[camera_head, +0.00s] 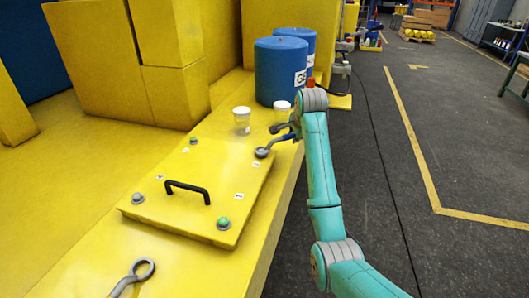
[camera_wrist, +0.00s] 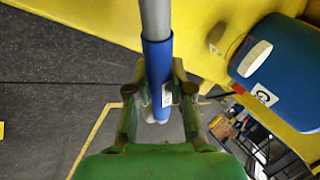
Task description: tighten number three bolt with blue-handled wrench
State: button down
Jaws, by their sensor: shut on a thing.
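The blue-handled wrench (camera_head: 284,138) is in my gripper (camera_head: 292,128). Its ring end (camera_head: 262,152) is at the far right corner of the yellow panel, over or around the bolt there; I cannot tell whether it is seated. The wrist view shows the blue handle (camera_wrist: 157,60) between the two fingers of my gripper (camera_wrist: 158,95), with the grey shaft (camera_wrist: 155,18) running up out of frame. Other panel corners hold a grey bolt (camera_head: 138,198), a green-topped bolt (camera_head: 223,223) and another green-topped bolt (camera_head: 194,140). The small number labels are not readable.
A black handle (camera_head: 187,190) rises from the panel (camera_head: 190,215). Another grey ring wrench (camera_head: 130,280) lies in front. Two white-lidded jars (camera_head: 242,122) (camera_head: 283,107) and blue barrels (camera_head: 280,75) stand behind. Yellow blocks (camera_head: 100,60) rise at left; open floor lies right.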

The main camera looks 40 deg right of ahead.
jog(key=shift+s, duration=0.15)
dwell(0.3)
jog(key=shift+s+a+m, duration=0.1)
jog(key=shift+s+m, duration=0.15)
jog(key=shift+m, duration=0.15)
jog(key=shift+s, duration=0.15)
jog(key=shift+s+a+m+g+h, duration=0.1)
jog(key=shift+s+m+g+h, duration=0.2)
jog(key=shift+h, duration=0.1)
dwell(0.3)
jog(key=shift+s+m, duration=0.35)
jog(key=shift+m, duration=0.05)
jog(key=shift+s+a, duration=0.1)
jog(key=shift+s+a+m+h, duration=0.1)
jog(key=shift+s+m+h, duration=0.2)
jog(key=shift+g, duration=0.3)
